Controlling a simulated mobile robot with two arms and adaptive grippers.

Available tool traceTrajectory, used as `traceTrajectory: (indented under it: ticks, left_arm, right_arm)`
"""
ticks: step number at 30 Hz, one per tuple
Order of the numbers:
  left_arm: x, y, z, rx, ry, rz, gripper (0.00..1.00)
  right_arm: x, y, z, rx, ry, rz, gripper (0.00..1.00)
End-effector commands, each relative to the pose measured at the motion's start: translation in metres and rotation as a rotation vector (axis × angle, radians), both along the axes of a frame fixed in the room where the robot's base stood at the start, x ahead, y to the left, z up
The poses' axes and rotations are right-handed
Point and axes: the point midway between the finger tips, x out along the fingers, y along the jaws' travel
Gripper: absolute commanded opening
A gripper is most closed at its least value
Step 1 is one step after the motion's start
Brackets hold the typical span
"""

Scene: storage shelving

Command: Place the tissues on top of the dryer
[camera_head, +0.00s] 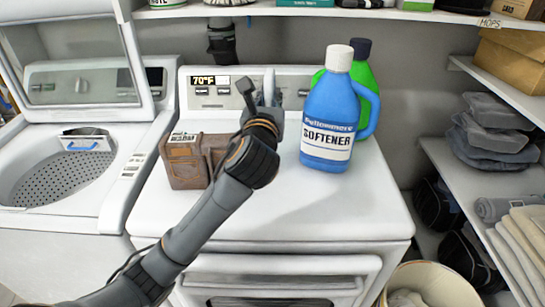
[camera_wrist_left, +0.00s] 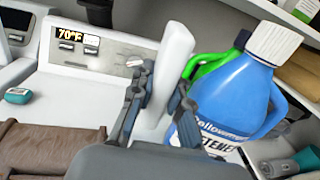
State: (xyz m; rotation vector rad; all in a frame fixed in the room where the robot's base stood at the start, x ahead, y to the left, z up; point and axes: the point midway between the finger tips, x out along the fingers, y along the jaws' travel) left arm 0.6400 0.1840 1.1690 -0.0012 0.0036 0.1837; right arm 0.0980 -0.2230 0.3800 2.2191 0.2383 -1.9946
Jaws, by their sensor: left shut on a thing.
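The white dryer (camera_head: 300,215) has a control panel reading 70°F at its back. My left gripper (camera_head: 262,95) is over the rear of its top, between a brown box and the bottles. In the left wrist view its fingers (camera_wrist_left: 157,105) are shut on a narrow white upright object (camera_wrist_left: 170,70). Its lower part is hidden by the gripper, and it shows no label, so I cannot tell for certain that it is the tissues. I cannot tell whether it touches the dryer top. My right gripper is not in view.
A blue softener bottle (camera_head: 330,115) stands right of the gripper, a green bottle (camera_head: 362,72) behind it. The brown box (camera_head: 187,162) stands left. The dryer's front top is clear. An open washer (camera_head: 60,190) is left; shelves (camera_head: 470,190) are right.

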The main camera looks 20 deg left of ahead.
Motion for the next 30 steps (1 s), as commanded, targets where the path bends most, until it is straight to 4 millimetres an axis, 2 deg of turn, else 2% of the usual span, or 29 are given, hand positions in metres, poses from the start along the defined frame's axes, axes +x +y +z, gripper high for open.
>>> traceTrajectory:
  ticks: [2, 6, 15, 18, 26, 30]
  left_arm:
    - [0.002, -0.001, -0.006, 0.001, 0.005, 0.001, 0.00]
    - [0.001, -0.001, -0.038, 0.001, 0.010, 0.002, 0.00]
    - [0.001, -0.001, -0.115, 0.000, 0.008, 0.002, 0.00]
    - [0.000, -0.001, -0.130, 0.001, 0.005, 0.002, 0.00]
    - [0.001, -0.001, -0.150, -0.001, 0.004, 0.002, 0.00]
    - [0.000, -0.001, -0.172, 0.000, 0.005, 0.002, 0.00]
  right_arm:
    - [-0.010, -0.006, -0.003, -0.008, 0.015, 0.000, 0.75]
    - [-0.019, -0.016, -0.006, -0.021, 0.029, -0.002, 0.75]
    - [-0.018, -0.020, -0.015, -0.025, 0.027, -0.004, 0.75]
    - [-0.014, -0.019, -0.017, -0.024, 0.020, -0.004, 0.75]
    - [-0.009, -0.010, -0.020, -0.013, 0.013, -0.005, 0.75]
    - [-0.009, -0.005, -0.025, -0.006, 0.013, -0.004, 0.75]
